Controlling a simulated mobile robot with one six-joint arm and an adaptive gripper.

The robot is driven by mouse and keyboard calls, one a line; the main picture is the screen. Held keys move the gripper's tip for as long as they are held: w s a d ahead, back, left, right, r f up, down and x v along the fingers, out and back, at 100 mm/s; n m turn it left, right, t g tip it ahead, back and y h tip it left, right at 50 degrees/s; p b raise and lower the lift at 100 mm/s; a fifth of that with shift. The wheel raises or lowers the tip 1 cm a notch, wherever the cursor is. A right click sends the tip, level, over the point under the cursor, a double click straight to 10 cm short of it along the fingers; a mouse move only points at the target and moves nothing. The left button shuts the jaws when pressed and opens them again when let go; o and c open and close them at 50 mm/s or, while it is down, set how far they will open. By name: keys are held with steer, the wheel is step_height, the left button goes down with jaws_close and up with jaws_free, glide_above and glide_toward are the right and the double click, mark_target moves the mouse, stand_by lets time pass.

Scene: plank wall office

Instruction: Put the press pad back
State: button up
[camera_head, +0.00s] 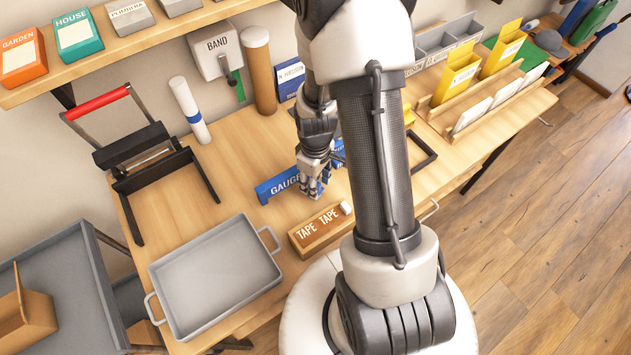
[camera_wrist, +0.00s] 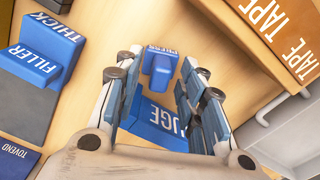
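My gripper (camera_head: 312,188) is low over the table at a blue block marked GAUGE (camera_head: 273,188). In the wrist view its fingers (camera_wrist: 160,88) are apart, with a small blue upright piece (camera_wrist: 160,68) showing in the gap and clear space on both sides of it. The GAUGE block (camera_wrist: 160,125) lies partly behind the fingers there. A press with a red handle (camera_head: 100,102) and black frame stands at the left of the table.
A brown TAPE box (camera_head: 320,229) lies just in front of my gripper, beside a grey tray (camera_head: 215,281). A blue block marked FILLER and THICK (camera_wrist: 38,60) lies nearby. Table between press and gripper is mostly clear; my arm hides part of it.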

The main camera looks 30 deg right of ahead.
steer(key=s+a+r+m+t+p, duration=0.1)
steer(key=s+a+r+p, duration=0.15)
steer(key=r, duration=1.05)
steer(key=s+a+r+m+t+p, duration=0.1)
steer(key=a+r, duration=0.2)
steer(key=r, duration=1.1)
steer(key=s+a+r+m+t, duration=0.2)
steer(key=s+a+r, duration=0.3)
steer(key=s+r, duration=0.3)
steer(key=shift+s+r+m+t, duration=0.3)
steer(key=shift+s+m, duration=0.1)
steer(key=shift+s, duration=0.65)
steer(key=shift+a, duration=0.1)
